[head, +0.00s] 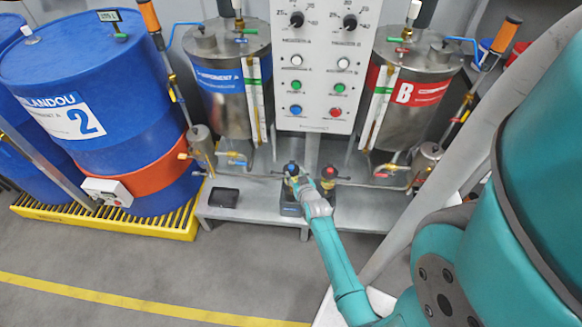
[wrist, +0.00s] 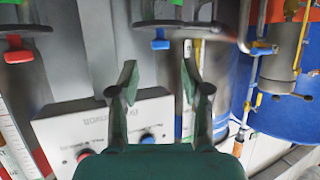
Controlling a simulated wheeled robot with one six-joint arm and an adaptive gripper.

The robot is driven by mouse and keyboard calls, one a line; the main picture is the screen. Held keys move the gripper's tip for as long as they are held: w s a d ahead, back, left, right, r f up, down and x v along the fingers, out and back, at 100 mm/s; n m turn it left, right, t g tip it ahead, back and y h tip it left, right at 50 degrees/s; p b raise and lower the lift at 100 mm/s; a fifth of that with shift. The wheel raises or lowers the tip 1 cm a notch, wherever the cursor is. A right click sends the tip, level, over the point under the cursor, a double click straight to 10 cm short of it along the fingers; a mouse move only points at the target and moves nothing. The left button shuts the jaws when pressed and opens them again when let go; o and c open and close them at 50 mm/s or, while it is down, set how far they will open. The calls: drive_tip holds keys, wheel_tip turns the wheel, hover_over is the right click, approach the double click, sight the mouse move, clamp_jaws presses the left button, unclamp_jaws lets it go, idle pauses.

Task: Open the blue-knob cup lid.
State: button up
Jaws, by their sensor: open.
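The blue-knob cup stands on the low grey bench in the head view, its blue knob (head: 291,168) close to my gripper (head: 299,182). The wrist view appears upside down. There, the blue knob (wrist: 160,44) sits on a dark lid (wrist: 178,25), just beyond my fingertips and between them sideways. My gripper (wrist: 159,68) is open, with nothing between its fingers. The lid looks closed, but the cup's body is mostly out of view or hidden by my gripper in the head view.
A cup with a red knob (head: 329,172) stands close on the right. The control panel (head: 314,65) rises behind, between tank A (head: 224,113) and tank B (head: 411,118). A small black tray (head: 223,197) lies left on the bench. Blue drums (head: 110,60) stand further left.

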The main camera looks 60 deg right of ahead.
sight(291, 167)
drive_tip(key=shift+x, duration=3.55)
clamp_jaws()
